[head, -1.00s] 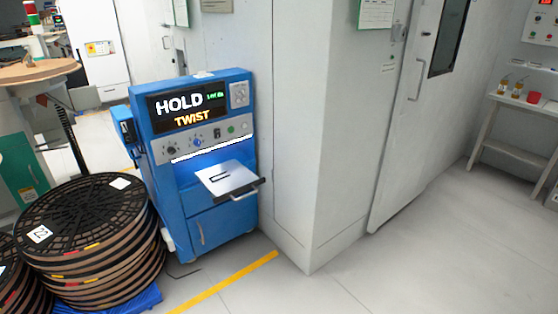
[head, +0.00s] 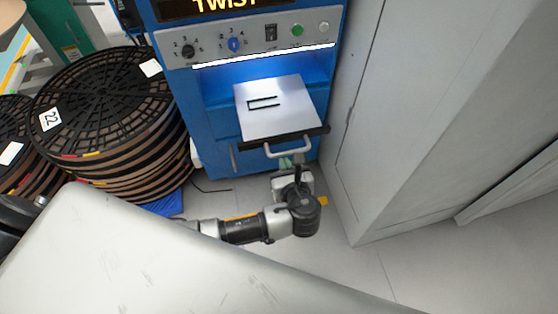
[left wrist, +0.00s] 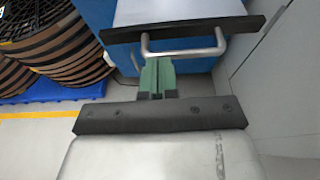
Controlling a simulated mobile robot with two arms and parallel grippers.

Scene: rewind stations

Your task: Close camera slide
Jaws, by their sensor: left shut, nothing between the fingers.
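The camera slide (head: 285,115) is a flat silver tray drawn out from the lit opening of the blue machine (head: 215,120). A dark bar with a silver handle (head: 290,149) runs along its front edge. The slide's front shows at the top of the left wrist view (left wrist: 175,10). My left gripper (head: 291,163) is shut and empty just in front of the handle. In the left wrist view its green fingertips (left wrist: 157,76) are together, close below or at the handle bar (left wrist: 183,52); I cannot tell whether they touch it. My right gripper is not in view.
Stacked black reels (head: 110,110) stand on a blue pallet left of the machine. A control panel with knobs (head: 255,38) sits above the slide. The floor at front right is clear.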

